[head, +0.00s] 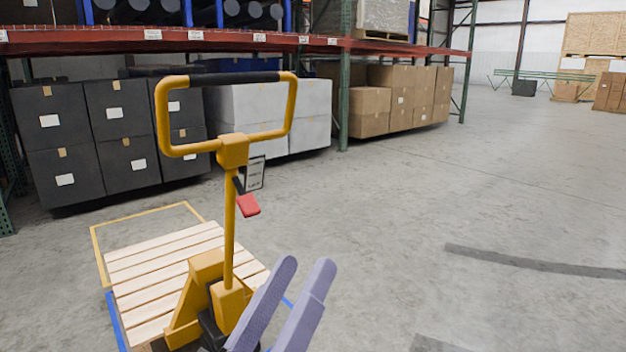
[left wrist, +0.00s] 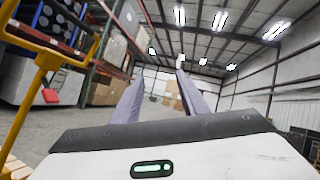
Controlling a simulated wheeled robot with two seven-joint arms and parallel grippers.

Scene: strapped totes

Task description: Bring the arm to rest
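My left gripper (head: 302,278) shows at the bottom of the head view, its two purple-grey fingers pointing up and apart. In the left wrist view the gripper (left wrist: 158,95) is open, with nothing between its fingers. It is in front of and to the right of the lower mast of a yellow pallet jack (head: 229,235) in the head view. I cannot tell whether they touch. My right gripper is in neither view.
A wooden-slat pallet (head: 160,270) lies by the jack. A rack (head: 345,95) behind holds black boxes (head: 105,130), white boxes (head: 310,115) and brown cartons (head: 400,100). The concrete floor (head: 480,200) to the right is open. No totes are in view.

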